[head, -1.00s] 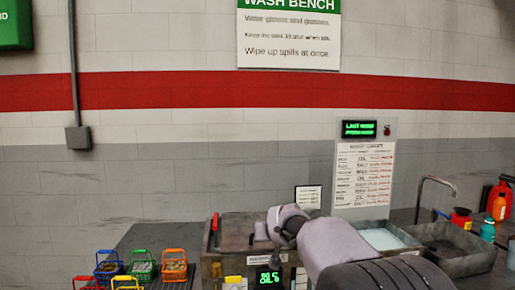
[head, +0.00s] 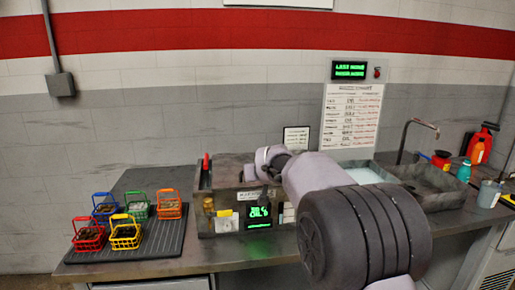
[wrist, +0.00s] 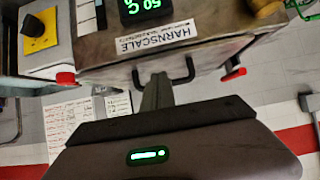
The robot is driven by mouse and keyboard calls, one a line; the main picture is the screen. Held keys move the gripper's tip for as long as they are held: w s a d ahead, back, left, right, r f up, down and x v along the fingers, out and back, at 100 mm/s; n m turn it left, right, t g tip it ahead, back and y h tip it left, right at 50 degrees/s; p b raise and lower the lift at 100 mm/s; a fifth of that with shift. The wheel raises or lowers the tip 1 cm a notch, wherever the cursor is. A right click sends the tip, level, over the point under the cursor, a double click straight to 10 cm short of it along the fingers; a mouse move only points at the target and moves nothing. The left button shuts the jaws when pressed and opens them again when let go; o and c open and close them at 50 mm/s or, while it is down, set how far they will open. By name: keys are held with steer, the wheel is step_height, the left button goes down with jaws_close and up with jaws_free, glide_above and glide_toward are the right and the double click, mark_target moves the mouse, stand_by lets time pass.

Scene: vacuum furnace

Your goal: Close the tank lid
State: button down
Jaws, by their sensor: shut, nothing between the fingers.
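The tank (head: 222,188) is a grey metal box on the bench with a green-lit display on its front. In the wrist view its front (wrist: 110,47) carries a HARNSCALE label, with a dark bar handle (wrist: 190,70) along the edge near my fingers. My gripper (wrist: 157,92) is shut and empty, its fingers close to that handle; I cannot tell whether they touch it. In the head view my gripper (head: 250,173) is over the tank's front edge, largely hidden by my wrist. My arm hides part of the tank top, so the lid's angle is unclear.
Several coloured wire baskets (head: 123,237) stand on a dark ribbed mat (head: 165,247) left of the tank. A basin of pale liquid (head: 362,174) and a sink (head: 432,184) with a tap are to the right. Bottles (head: 464,172) stand at the far right.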

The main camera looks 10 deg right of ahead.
step_height(320, 180, up, 5)
steer(key=p, duration=0.3)
steer(key=s+d+f+m+g+b, duration=0.1)
steer(key=s+f+m+g+b, duration=0.15)
steer(key=s, duration=2.55)
steer(key=s+a+f+m+g+y, duration=0.1)
steer(key=s+f, duration=0.2)
steer(key=s, duration=0.7)
steer(key=s+a+f+m+g+y, duration=0.1)
steer(key=s+a+f+g, duration=0.1)
steer(key=s, duration=0.8)
steer(key=shift+s+a+f, duration=0.3)
steer(key=shift+f, duration=0.4)
